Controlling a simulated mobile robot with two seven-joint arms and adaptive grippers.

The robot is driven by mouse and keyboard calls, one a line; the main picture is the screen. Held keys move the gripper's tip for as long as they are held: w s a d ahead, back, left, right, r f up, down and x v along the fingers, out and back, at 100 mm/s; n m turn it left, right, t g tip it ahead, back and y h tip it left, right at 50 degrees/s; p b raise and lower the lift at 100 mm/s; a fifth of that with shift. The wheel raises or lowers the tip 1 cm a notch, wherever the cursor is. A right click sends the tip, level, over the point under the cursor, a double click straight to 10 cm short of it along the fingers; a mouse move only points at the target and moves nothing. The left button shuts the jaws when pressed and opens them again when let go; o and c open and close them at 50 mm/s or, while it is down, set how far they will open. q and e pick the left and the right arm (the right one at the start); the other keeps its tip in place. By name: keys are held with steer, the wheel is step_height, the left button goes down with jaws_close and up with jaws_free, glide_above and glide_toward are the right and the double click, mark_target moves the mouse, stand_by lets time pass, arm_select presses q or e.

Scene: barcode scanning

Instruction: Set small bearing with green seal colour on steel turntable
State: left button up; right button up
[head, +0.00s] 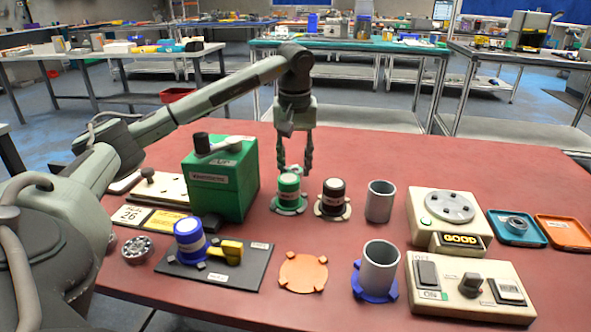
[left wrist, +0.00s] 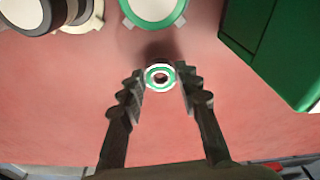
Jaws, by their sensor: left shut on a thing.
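My left gripper (head: 294,168) points down above the table, behind the green-topped cylinder. In the left wrist view its two fingers (left wrist: 162,82) are closed on a small bearing with a green seal ring (left wrist: 160,67), held at the fingertips; the bearing is hard to make out in the head view. The steel turntable (head: 450,206) is a grey disc with small holes on top of a beige box at the right, and it is bare. The box's display reads GOOD. My right gripper is not in view.
A green box (head: 222,180) stands left of the gripper. A teal tray (head: 532,238) with a bearing and an orange tray (head: 565,232) lie at right.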

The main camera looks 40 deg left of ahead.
arm_select(q)
steer(key=shift+f, duration=0.8)
steer(key=shift+f, duration=0.15)
steer(key=o, duration=1.2)
